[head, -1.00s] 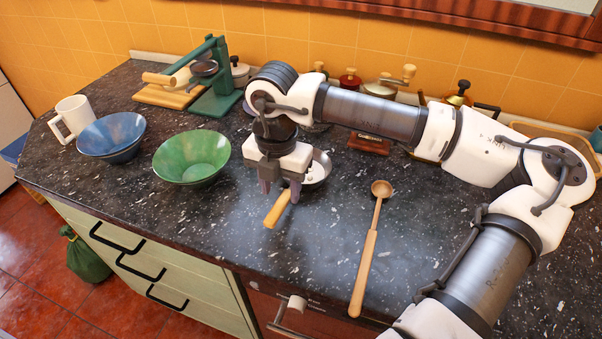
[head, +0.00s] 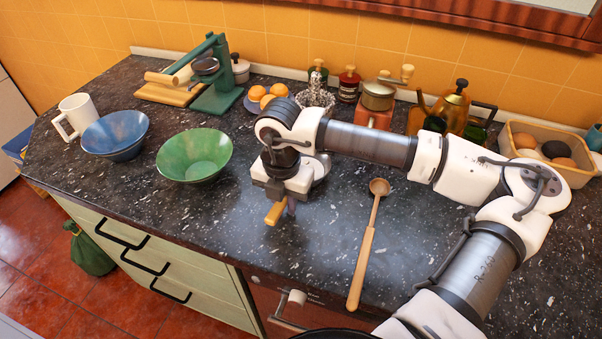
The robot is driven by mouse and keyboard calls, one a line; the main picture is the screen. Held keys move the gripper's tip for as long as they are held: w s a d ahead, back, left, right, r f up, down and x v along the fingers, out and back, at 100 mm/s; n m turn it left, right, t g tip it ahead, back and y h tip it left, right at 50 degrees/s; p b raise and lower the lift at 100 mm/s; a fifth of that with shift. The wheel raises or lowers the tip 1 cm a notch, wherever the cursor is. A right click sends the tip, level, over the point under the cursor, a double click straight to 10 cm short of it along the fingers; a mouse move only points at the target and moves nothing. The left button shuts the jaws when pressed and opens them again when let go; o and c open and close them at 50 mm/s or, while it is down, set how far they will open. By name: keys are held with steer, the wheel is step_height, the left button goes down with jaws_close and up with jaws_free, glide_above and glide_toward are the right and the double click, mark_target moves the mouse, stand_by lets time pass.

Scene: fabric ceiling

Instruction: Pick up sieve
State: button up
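The sieve has a short wooden handle (head: 275,214) and a pale metal bowl, and it is on the dark speckled counter (head: 225,240). Its bowl is mostly hidden behind my wrist; only an edge shows to the right. My gripper (head: 284,206) points down right at the handle. A dark finger shows just right of the handle; the other finger is not clearly visible. I cannot tell whether the fingers are around the handle or touching it.
A green bowl (head: 194,157), a blue bowl (head: 115,135) and a white mug (head: 75,115) stand to the left. A long wooden spoon (head: 366,250) lies to the right. Grinders (head: 378,100), a kettle (head: 449,110) and an egg basket (head: 560,172) line the back.

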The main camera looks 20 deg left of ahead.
jaws_close()
steer(key=shift+r, duration=0.15)
steer(key=shift+r, duration=0.25)
step_height(320, 180, up, 19)
steer(key=b, duration=0.4)
steer(key=shift+r, duration=0.15)
steer(key=shift+a, duration=0.1)
stand_by(1.1)
